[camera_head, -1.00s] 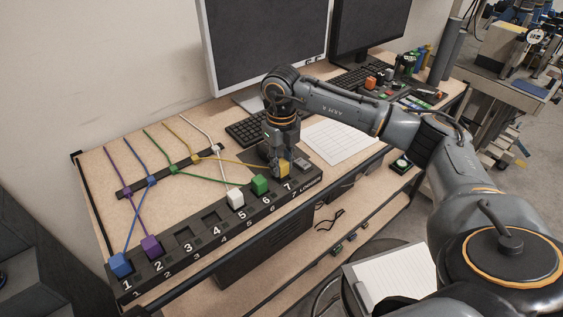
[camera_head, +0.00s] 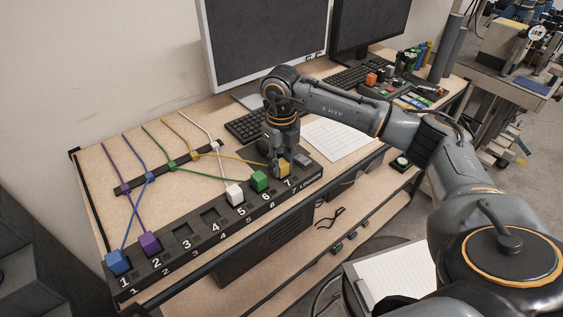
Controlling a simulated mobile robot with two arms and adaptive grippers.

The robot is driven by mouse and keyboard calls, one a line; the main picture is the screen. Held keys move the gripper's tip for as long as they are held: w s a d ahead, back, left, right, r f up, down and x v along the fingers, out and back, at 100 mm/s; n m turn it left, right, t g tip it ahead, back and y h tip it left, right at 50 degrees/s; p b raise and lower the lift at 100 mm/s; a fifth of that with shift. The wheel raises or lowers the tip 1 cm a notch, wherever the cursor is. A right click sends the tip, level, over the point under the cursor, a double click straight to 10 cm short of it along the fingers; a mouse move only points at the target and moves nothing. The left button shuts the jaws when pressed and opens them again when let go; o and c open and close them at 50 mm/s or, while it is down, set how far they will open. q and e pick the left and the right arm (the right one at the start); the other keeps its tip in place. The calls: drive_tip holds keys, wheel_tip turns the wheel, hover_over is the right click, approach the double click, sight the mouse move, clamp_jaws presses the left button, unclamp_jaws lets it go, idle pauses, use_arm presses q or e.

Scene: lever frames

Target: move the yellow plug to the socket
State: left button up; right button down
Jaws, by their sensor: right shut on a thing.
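The yellow plug (camera_head: 284,168) is at socket 7 of the black numbered socket strip (camera_head: 200,235), with its yellow cord running back to the rail. My right gripper (camera_head: 279,166) points down from above and is shut on the yellow plug. The fingers partly hide the plug, and I cannot tell how deep it sits. The blue plug (camera_head: 118,261) is at socket 1, the purple plug (camera_head: 150,242) at 2, the white plug (camera_head: 235,194) at 5 and the green plug (camera_head: 259,181) at 6. Sockets 3 and 4 are empty. My left gripper is not in view.
A dark rail (camera_head: 170,168) guides the coloured cords behind the strip. A keyboard (camera_head: 246,126) and a white sheet (camera_head: 337,138) lie beside my right arm. Monitors (camera_head: 266,45) stand at the back. A clipboard (camera_head: 398,270) is at the lower right.

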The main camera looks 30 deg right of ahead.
drive_tip(key=c, duration=0.6)
unclamp_jaws()
wheel_tip(320, 180, up, 7)
drive_tip(key=p, duration=0.4)
drive_tip(key=shift+p, duration=0.3)
